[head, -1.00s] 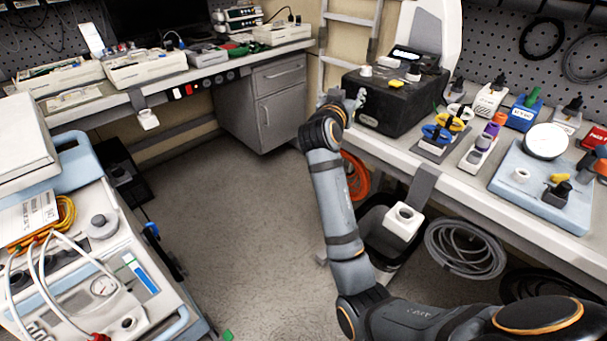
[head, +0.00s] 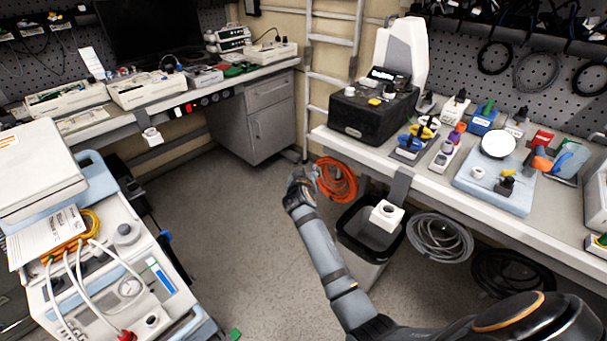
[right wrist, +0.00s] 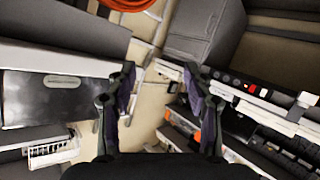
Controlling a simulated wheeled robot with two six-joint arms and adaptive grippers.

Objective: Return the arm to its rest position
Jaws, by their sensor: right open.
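My right arm comes in from the bottom right of the head view and reaches up toward the middle of the floor. Its gripper (head: 304,176) is at the far end of the arm, in front of the right workbench and left of the orange cable coil. In the right wrist view the two fingers of the right gripper (right wrist: 158,110) stand wide apart with nothing between them. My left gripper does not show in either view.
The right workbench (head: 440,190) carries a black box (head: 372,112) and several small devices. An orange coil (head: 337,180), a black bin (head: 350,228) and a grey coil (head: 440,238) are below it. A white cart (head: 120,290) stands left. The middle floor (head: 235,215) is clear.

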